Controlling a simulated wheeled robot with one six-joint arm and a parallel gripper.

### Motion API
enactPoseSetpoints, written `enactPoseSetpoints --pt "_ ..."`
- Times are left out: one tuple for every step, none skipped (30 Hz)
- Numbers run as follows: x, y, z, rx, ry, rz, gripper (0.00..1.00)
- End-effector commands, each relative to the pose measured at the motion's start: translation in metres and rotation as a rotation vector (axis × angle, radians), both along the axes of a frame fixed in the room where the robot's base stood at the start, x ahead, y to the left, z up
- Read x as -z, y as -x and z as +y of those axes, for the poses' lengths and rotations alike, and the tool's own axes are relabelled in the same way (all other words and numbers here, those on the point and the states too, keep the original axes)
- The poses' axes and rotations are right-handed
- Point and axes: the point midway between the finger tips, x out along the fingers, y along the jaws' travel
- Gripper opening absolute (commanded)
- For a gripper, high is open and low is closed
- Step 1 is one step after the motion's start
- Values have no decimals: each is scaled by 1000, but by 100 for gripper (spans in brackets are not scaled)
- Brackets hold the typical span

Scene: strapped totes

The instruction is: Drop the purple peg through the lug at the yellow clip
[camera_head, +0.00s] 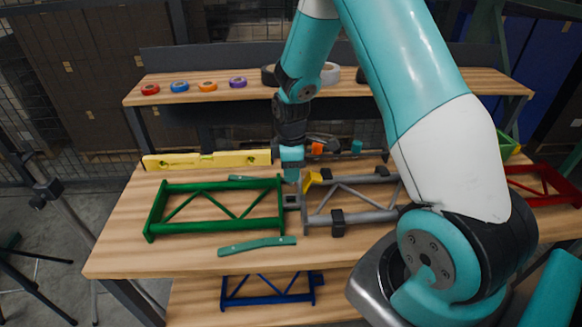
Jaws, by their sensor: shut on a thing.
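My gripper (292,167) points down over the middle of the bench, shut on what I take to be the purple peg. The peg itself is hidden or too small to make out between the fingers. The yellow clip (312,182) sits on the left end of the grey truss frame (345,215), just right of and below my gripper. Dark lugs (291,201) show at the joint between the green truss frame (215,184) and the grey one, below my gripper. I cannot tell whether the peg touches a lug.
A yellow level (205,160) lies behind the green frame; a green strip (257,245) lies in front. A red frame (541,186) is at the right. Tape rolls (208,86) stand on the rear shelf (430,88). A blue frame (268,290) lies on the lower shelf.

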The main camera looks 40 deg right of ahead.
Motion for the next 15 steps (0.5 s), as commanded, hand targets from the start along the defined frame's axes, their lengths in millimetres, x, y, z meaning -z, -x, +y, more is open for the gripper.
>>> enactPoseSetpoints --pt "6 0 0 0 0 0 10" --pt "8 0 0 1 0 0 10" --pt "11 0 0 1 0 0 10" --pt "13 0 0 1 0 0 10" --pt "15 0 0 1 0 0 10" --pt "17 0 0 1 0 0 10" --pt "19 0 0 1 0 0 10" --pt "21 0 0 2 0 0 10" --pt "24 0 0 2 0 0 10" --pt "25 0 0 2 0 0 10" --pt "27 0 -1 2 -1 1 10" --pt "30 0 -1 2 -1 1 10" --pt "32 0 -1 2 -1 1 10" --pt "34 0 -1 2 -1 1 10" --pt "36 0 -1 2 -1 1 10"
